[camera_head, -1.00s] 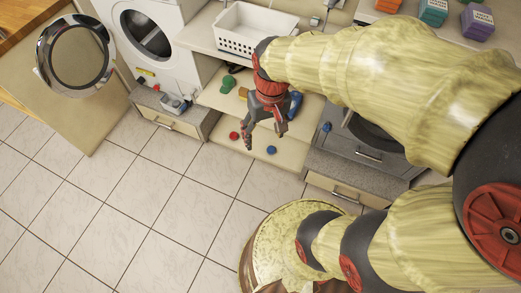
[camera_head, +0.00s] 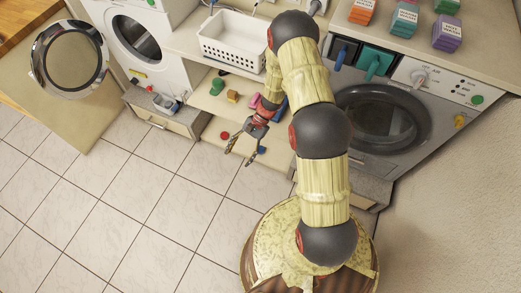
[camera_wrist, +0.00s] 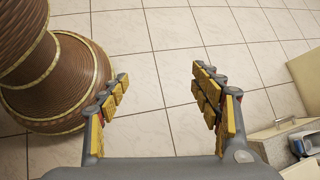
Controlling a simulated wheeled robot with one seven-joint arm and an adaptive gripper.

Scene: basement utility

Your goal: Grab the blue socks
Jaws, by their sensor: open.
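My gripper (camera_head: 240,156) is open and empty, in front of the low shelves, its fingers pointing down towards the floor. In the wrist view my gripper (camera_wrist: 160,76) has its two padded fingers wide apart with only floor tiles between them. A blue item (camera_head: 285,104) on the upper shelf is partly hidden behind my arm. A small round blue item (camera_head: 262,149) lies on the lower shelf close to the fingers, apart from them as far as I can tell. Both are too small to tell whether either is the blue socks.
A white basket (camera_head: 232,42) stands on the counter. The open washer door (camera_head: 69,60) juts out left. The tiled floor (camera_head: 130,200) is clear.

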